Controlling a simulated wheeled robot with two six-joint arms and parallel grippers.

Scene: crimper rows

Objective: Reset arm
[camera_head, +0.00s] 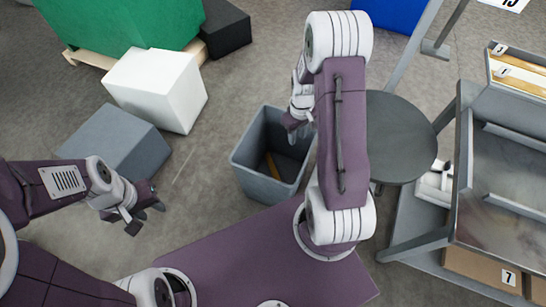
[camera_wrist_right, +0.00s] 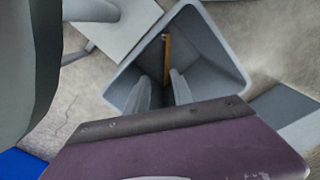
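My right arm reaches up and over the grey bin (camera_head: 247,184). My right gripper (camera_head: 292,130) is above the bin's far edge, partly hidden by its own wrist. In the right wrist view, its two fingers (camera_wrist_right: 163,90) stand apart with nothing between them, pointing into the bin (camera_wrist_right: 222,50). A thin orange-yellow strip (camera_head: 272,165) is in the bin; it also shows in the wrist view (camera_wrist_right: 167,50), away from the fingers. My left gripper (camera_head: 146,218) hangs over bare floor at the left, its fingers apart and empty.
A round dark table (camera_head: 402,140) stands right of my right arm. A metal rack (camera_head: 500,180) is at the far right. A grey box (camera_head: 115,145), a white box (camera_head: 160,85) and a green block (camera_head: 125,22) are at the left. Bare floor lies between the boxes and bin.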

